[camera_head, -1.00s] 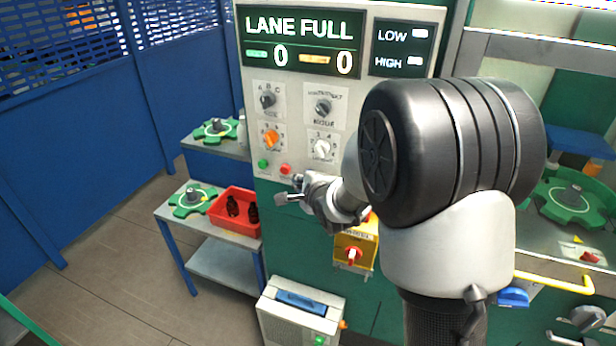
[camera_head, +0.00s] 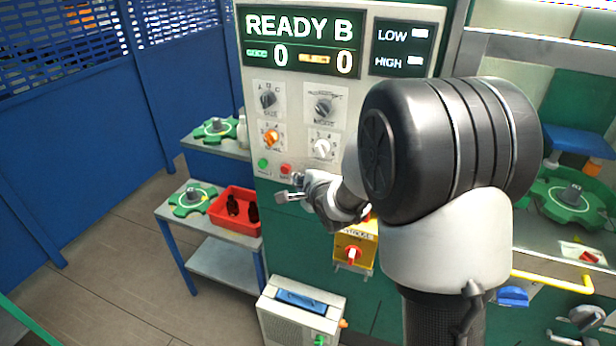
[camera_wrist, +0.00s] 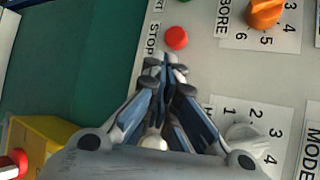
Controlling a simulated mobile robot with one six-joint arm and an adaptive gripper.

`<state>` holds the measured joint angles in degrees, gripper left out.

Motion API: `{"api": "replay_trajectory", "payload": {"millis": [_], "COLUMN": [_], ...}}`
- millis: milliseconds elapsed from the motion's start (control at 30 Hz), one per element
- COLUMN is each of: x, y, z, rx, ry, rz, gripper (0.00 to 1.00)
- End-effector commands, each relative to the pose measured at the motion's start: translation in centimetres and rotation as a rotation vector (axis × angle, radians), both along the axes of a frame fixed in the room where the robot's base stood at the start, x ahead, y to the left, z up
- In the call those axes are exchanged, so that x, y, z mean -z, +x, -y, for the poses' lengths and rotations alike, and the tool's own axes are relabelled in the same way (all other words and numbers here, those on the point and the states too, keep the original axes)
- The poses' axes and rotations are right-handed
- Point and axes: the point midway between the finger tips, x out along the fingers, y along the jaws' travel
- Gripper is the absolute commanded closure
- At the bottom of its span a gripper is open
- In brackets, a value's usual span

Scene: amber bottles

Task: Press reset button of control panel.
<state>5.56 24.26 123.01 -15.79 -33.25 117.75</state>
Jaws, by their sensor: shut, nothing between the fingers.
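The control panel (camera_head: 290,190) is a pale upright face with a display (camera_head: 300,40) reading "READY B" and two zeros. A green button (camera_head: 263,163) and a red button (camera_head: 285,169) sit low on it; in the wrist view the red button (camera_wrist: 176,37) is marked STOP. My gripper (camera_head: 290,187) is shut and empty at the panel, just below and right of the red button. In the wrist view its fingertips (camera_wrist: 166,66) lie beside the STOP label. No reset label is readable; the fingers cover that spot. A whitish round part (camera_wrist: 153,142) shows between the fingers.
Knobs, including an orange one (camera_head: 271,138) and a white one (camera_head: 321,148), sit above the buttons. A yellow box with a red switch (camera_head: 352,253) is below. A red tray (camera_head: 222,219) with dark bottles stands on a side table at left.

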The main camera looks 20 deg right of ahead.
Motion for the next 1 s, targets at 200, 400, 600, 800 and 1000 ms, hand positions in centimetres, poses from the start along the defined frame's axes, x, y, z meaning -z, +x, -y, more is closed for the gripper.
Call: {"api": "replay_trajectory", "payload": {"millis": [200, 400, 600, 800, 1000], "x": [0.1, 0.0, 0.0, 0.1, 0.1], "y": [-1.0, -1.2, -1.3, -2.7, -4.3], "z": [-0.7, -0.8, -1.0, -2.1, -3.2], "rx": [-0.001, 0.0, -0.001, -0.002, -0.002], "ry": [0.0, 0.0, 0.0, 0.0, 0.0], "rz": [0.0, 0.0, 0.0, 0.001, 0.001], "gripper": [1.0, 1.0, 1.0, 1.0, 1.0]}}
